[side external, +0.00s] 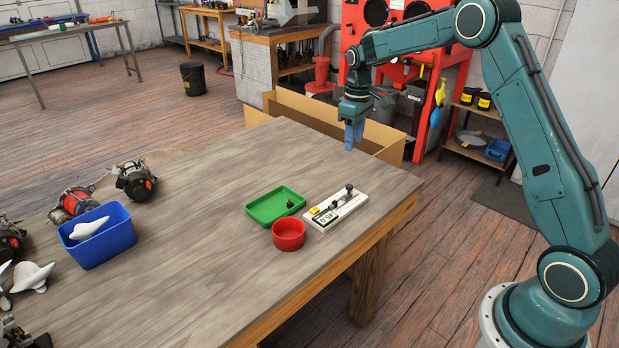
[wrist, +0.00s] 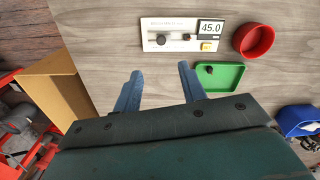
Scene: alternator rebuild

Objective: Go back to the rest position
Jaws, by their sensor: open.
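My gripper (side external: 354,142) is above the back right of the wooden table (side external: 190,200), fingers pointing down. In the wrist view its two blue fingers (wrist: 160,72) are spread apart with nothing between them. A white gauge (side external: 336,210) with a yellow button lies on the table below and in front of it. The gauge display reads 45.0 in the wrist view (wrist: 160,27). A green tray (side external: 261,210) beside the gauge holds a small dark piece. A round red dish (side external: 289,234) stands in front of them, and is empty as far as I see.
A blue bin (side external: 105,254) holding a white item stands at the left, with several alternators (side external: 135,182) nearby. An open cardboard box (side external: 285,110) stands behind the table near my gripper. A red cabinet (side external: 352,30) is farther back. The table middle is clear.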

